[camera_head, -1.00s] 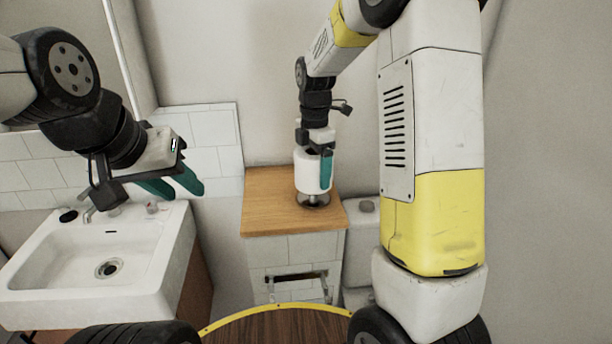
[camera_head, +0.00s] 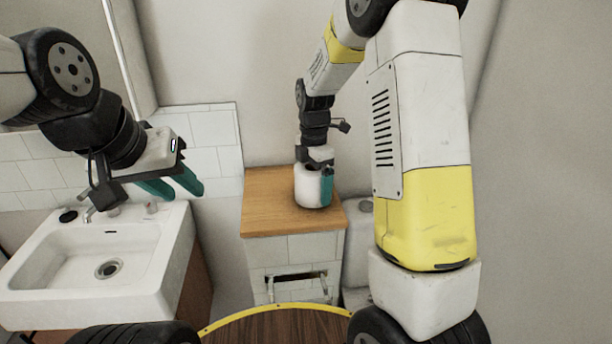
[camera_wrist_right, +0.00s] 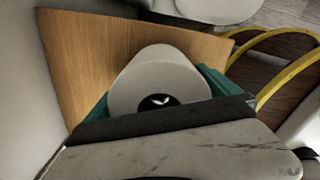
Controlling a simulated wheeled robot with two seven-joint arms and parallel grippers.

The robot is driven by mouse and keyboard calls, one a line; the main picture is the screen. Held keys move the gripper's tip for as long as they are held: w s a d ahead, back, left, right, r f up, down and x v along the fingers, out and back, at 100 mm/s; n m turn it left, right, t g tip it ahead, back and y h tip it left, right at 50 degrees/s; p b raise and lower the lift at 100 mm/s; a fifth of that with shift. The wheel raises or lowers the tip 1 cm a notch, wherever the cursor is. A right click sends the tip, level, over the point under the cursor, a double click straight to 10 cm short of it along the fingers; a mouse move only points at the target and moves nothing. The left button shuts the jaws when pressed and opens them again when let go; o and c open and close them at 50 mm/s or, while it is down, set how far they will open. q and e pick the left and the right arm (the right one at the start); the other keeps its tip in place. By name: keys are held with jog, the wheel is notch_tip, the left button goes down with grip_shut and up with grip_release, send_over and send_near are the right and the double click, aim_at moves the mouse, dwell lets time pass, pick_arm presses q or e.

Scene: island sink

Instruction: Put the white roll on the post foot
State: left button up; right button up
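The white roll (camera_head: 308,190) stands upright over the wooden counter top, low against it. The post foot is hidden under the roll in the head view. In the right wrist view the roll (camera_wrist_right: 160,68) sits between the teal fingers, with something dark and shiny showing in its centre hole. My right gripper (camera_head: 315,184) is shut on the roll from above, one finger along its right side. My left gripper (camera_head: 178,188) is open and empty, in the air above the sink.
The wooden counter top (camera_head: 265,205) is bare around the roll. A white sink (camera_head: 145,260) with a tap (camera_head: 92,208) is at the left. A tiled cabinet front with a metal holder (camera_head: 296,280) is below the counter. A wall closes off the back.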

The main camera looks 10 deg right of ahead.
jog(key=shift+r, duration=0.1)
notch_tip(320, 180, up, 12)
jog(key=shift+f, duration=0.1)
jog(key=s+d+r+m+t+y, duration=0.1)
jog(key=s+r+m+t, duration=0.1)
jog(key=s+m, duration=0.9)
jog(key=s+d+r+m+t+y, duration=0.1)
jog(key=s+d+r+m+t, duration=0.1)
jog(key=s+m, duration=0.8)
jog(key=shift+s+r+m+t, duration=0.4)
jog(key=shift+s+r+t, duration=0.25)
jog(key=shift+s+t, duration=0.45)
